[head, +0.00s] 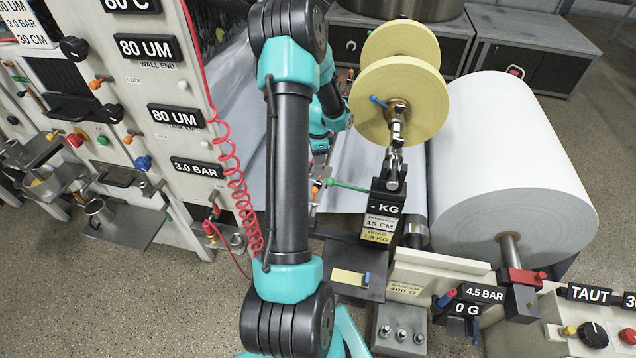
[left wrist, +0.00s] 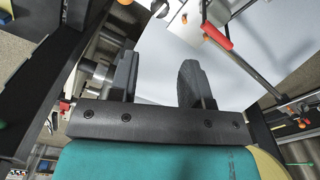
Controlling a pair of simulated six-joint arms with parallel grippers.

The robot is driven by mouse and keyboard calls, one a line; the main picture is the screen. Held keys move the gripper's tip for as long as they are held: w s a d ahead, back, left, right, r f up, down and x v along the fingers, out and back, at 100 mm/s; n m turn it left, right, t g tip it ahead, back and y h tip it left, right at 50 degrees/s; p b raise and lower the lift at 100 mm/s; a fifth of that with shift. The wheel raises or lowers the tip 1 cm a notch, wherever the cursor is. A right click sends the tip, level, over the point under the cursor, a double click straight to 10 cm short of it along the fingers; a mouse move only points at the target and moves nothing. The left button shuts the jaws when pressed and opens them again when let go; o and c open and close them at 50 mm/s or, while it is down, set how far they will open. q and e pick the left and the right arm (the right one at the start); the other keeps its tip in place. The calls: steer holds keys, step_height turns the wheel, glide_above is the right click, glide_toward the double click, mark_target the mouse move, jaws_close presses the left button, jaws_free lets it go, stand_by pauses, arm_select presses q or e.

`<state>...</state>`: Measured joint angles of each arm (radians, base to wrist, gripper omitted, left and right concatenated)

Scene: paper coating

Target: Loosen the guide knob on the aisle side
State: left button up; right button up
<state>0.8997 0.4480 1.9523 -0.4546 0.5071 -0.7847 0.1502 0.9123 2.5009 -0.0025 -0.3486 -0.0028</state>
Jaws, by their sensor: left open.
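My left gripper (left wrist: 158,72) shows in the left wrist view with its two dark fingers apart and nothing between them. Beyond the fingers is the pale web. An orange knob (left wrist: 301,124) sits on a rail at the right of that view, clear of the fingers. A red-handled lever (left wrist: 218,37) lies above them. In the head view my left arm covers the middle, and its fingers are hidden. An orange knob (head: 316,190) shows just right of that arm. I cannot tell which knob is the aisle-side guide knob. My right gripper is not seen.
A large white paper roll (head: 510,170) fills the right side. A yellow-flanged reel (head: 400,100) stands beside it. A green-ended rod (head: 347,186) sticks out below the reel. A control panel (head: 160,90) with a coiled red hose (head: 236,185) stands at left.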

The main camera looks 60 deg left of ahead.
arm_select(q)
step_height(320, 180, down, 15)
steer(key=shift+r, duration=0.2)
stand_by(0.3)
steer(key=c, duration=0.6)
steer(key=shift+c, duration=0.2)
steer(key=shift+n, duration=2.9)
